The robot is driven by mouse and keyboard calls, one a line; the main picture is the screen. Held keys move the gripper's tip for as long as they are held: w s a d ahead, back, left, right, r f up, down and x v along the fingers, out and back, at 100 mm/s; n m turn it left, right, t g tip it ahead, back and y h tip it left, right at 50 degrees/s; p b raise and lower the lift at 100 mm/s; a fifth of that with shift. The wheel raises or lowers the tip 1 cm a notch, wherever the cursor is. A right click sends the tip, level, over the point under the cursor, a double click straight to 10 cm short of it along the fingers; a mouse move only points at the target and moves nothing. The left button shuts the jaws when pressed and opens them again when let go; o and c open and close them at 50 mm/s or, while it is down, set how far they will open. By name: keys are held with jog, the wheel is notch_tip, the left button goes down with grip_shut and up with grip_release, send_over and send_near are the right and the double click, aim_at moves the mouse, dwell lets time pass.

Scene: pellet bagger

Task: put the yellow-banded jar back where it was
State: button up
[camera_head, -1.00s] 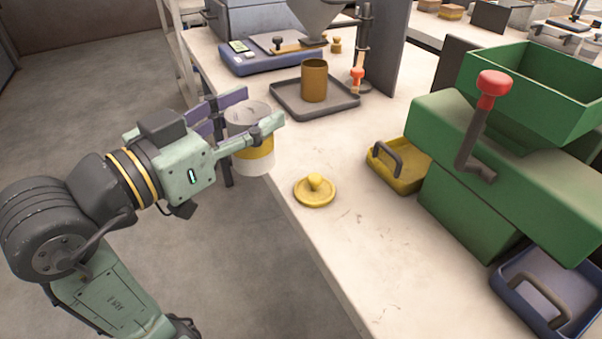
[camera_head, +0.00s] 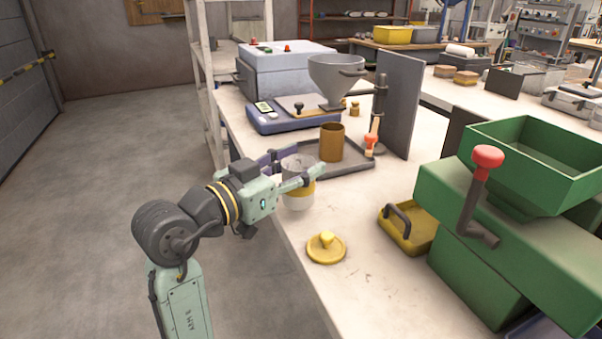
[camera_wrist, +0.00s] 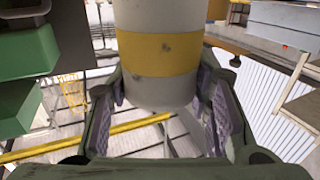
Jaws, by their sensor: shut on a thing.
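The yellow-banded jar (camera_head: 299,190) is a pale grey cylinder with a yellow band around its middle. My gripper (camera_head: 297,178) is shut on it, with one finger on each side, at the left edge of the bench. In the wrist view the jar (camera_wrist: 160,53) stands large between the purple finger pads. A round yellow lid with a knob (camera_head: 326,248) lies on the bench, nearer than the jar. Whether the jar's base touches the bench cannot be told.
Behind the jar, a dark tray (camera_head: 345,169) holds a brown cup (camera_head: 332,143). A blue scale (camera_head: 290,115) and a grey funnel (camera_head: 336,80) stand further back. A yellow pan (camera_head: 408,230) and a green machine (camera_head: 520,210) with a red-knobbed crank are at right. Bare bench lies around the lid.

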jog(key=shift+w+d, duration=0.25)
jog(key=shift+w, duration=0.6)
jog(key=shift+f, duration=1.8)
jog(key=shift+f, duration=0.15)
jog(key=shift+f, duration=0.15)
jog(key=o, duration=1.4)
jog(key=shift+r+p, duration=0.3)
jog(key=shift+r, duration=0.05)
jog(key=b+v, duration=0.2)
jog(key=v, duration=1)
jog(key=shift+b, duration=0.4)
